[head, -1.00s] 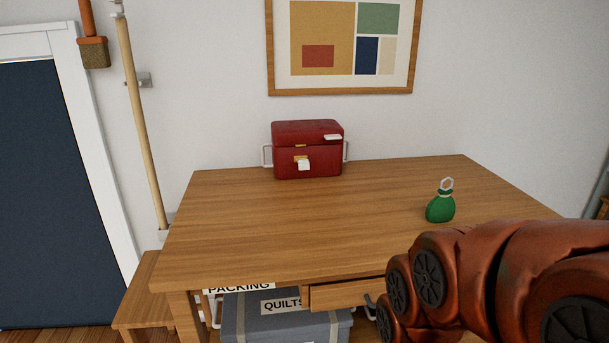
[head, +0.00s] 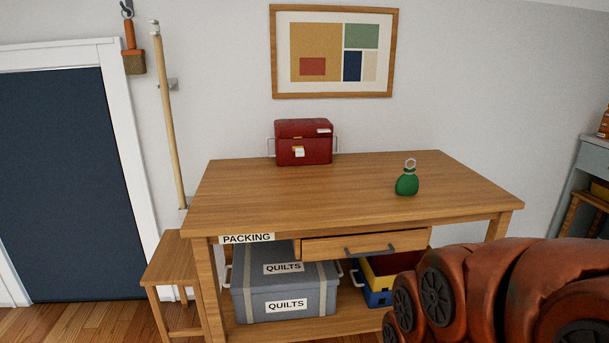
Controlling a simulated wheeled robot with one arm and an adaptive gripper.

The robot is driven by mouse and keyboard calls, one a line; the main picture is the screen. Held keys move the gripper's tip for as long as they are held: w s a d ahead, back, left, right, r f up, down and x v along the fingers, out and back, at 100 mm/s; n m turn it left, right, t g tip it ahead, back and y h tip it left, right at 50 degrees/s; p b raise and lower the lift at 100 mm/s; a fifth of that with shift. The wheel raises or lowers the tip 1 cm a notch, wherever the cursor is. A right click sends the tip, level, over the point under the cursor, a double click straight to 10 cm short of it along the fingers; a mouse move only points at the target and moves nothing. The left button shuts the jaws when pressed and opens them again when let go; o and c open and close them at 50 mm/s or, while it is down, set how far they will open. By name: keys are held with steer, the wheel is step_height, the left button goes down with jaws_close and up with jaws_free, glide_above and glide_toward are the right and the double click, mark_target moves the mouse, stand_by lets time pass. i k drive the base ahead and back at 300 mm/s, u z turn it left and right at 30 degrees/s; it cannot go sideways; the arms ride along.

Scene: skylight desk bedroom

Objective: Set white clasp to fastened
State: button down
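A red box (head: 303,153) with a lid stands at the back of the wooden desk, against the wall. A white clasp (head: 299,153) hangs on its front, just below a small brass-coloured piece at the lid seam. A second white piece (head: 323,131) sits at the upper right of the lid front. From this distance I cannot tell whether either is latched. My gripper is out of view; only part of my reddish-brown arm shows at the lower right, well away from the box.
The desk (head: 340,185) carries a green pouch-like object with a ring (head: 407,180) on its right side. Its drawer (head: 365,244) is slightly out. A grey quilts box (head: 285,285) and blue and yellow bins (head: 385,277) sit below. A stool (head: 180,262) stands left.

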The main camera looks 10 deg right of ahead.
mark_target(299, 151)
steer(key=k, duration=0.55)
steer(key=u, duration=0.6)
steer(key=i, duration=0.5)
steer(key=u, duration=0.85)
steer(key=i, duration=0.75)
steer(key=z, duration=0.5)
steer(key=i, duration=0.6)
steer(key=z, duration=0.7)
